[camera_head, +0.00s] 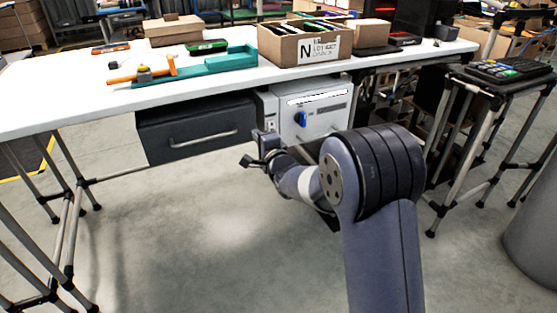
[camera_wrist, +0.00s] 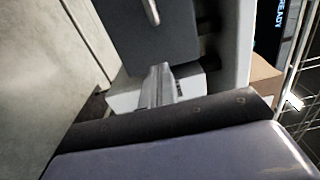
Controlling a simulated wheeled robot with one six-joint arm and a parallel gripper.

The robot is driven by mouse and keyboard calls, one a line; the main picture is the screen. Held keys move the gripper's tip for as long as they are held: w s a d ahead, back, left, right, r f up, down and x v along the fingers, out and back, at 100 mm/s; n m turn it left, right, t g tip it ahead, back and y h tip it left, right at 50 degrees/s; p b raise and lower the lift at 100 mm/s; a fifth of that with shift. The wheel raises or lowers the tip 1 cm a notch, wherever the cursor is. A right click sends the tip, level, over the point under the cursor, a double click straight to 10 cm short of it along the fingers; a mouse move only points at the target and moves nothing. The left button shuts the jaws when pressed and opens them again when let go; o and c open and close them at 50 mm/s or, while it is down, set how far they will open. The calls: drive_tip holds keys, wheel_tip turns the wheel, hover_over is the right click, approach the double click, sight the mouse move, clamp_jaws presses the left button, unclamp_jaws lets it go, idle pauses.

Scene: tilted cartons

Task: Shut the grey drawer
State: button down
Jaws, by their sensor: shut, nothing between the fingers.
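The dark grey drawer (camera_head: 170,130) hangs under the left part of the white table, with a light bar handle (camera_head: 205,140) across its front. I cannot tell from the head view how far it stands out. My gripper (camera_head: 248,161) is in front of the drawer's right end, with its fingers shut and empty. In the wrist view the drawer front (camera_wrist: 150,42) fills the top middle, with part of the handle (camera_wrist: 152,12) at the top edge. My shut fingers (camera_wrist: 161,70) point at its lower edge in that view; whether they touch it is unclear.
A white cabinet (camera_head: 325,110) with a blue knob stands right of the drawer under the table (camera_head: 60,95). The tabletop holds a carton (camera_head: 285,49), a teal tool (camera_head: 215,67) and boxes. A keypad stand (camera_head: 500,72) is at right. The floor in front is clear.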

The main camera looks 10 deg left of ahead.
drive_tip(key=p+v, duration=0.1)
drive_tip(key=v, duration=0.7)
drive_tip(key=shift+s+d+p, duration=0.2)
drive_tip(key=shift+s+p, duration=0.1)
drive_tip(key=shift+s, duration=0.05)
drive_tip(key=shift+w+a+f, duration=0.1)
drive_tip(key=shift+f, duration=0.05)
